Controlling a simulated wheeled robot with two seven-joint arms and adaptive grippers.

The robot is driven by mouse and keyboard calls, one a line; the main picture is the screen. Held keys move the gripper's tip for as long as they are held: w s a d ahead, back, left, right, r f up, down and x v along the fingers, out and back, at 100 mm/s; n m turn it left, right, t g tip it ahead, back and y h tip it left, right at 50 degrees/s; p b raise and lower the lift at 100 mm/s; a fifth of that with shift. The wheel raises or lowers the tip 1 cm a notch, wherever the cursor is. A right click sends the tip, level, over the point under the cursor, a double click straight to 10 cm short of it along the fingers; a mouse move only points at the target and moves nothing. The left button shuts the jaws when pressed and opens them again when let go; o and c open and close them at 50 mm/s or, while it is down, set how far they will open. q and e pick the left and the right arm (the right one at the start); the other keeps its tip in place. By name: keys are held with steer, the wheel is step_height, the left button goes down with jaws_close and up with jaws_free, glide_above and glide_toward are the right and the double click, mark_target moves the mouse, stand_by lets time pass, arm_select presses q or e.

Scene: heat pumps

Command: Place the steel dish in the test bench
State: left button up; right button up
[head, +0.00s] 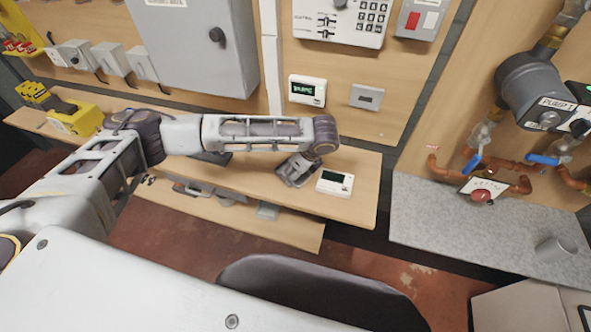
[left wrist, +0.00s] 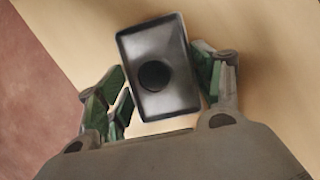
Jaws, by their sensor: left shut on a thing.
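My left gripper (head: 297,170) is over the right part of the wooden bench (head: 357,212). In the left wrist view its fingers (left wrist: 165,92) are shut on a grey metallic rectangular box (left wrist: 180,97) with a dark round middle. The box is tilted in the picture, with wood behind it. It does not look like a round dish. A small grey round metal vessel (head: 555,249), possibly the steel dish, stands on the speckled grey counter (head: 430,215) at the right. I cannot tell for certain which surface is the test bench. My right gripper is not in view.
A white display unit (head: 335,183) lies on the bench just right of my left gripper. A yellow holder (head: 75,117) stands at the bench's left. Pump pipes with blue valves and a red knob (head: 482,196) stand over the counter's back. The counter's front middle is clear.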

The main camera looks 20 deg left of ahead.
arm_select(q)
steer(key=shift+f, duration=0.1)
steer(key=o, duration=1.2)
steer(key=shift+o, duration=0.2)
steer(key=v, duration=1.2)
steer(key=shift+b, duration=0.45)
steer(key=shift+o, duration=0.4)
